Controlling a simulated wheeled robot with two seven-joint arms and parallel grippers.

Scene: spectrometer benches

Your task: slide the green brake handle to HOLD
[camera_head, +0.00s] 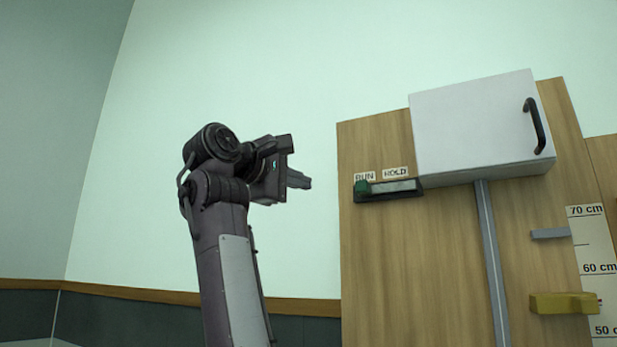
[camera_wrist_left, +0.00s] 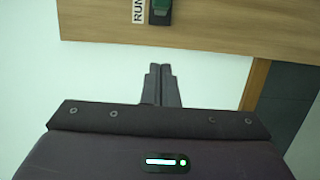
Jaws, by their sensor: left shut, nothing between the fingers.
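The green brake handle (camera_head: 361,187) sits at the left end of its dark slide track (camera_head: 395,188), under the RUN label (camera_head: 365,176). The HOLD label (camera_head: 396,172) is above the track's right part. In the left wrist view the green handle (camera_wrist_left: 161,6) shows at the top edge, partly cut off, beside the RUN label (camera_wrist_left: 139,10). My left gripper (camera_head: 305,181) is shut and empty, to the left of the handle and apart from it. Its fingers (camera_wrist_left: 160,85) point toward the board in the left wrist view. My right gripper is not in view.
The track is mounted on a wooden board (camera_head: 375,260). A white box (camera_head: 470,125) with a black handle (camera_head: 535,125) is close to the right, above a grey vertical rail (camera_head: 491,260). A yellow block (camera_head: 563,303) and a centimetre scale (camera_head: 596,265) are lower right.

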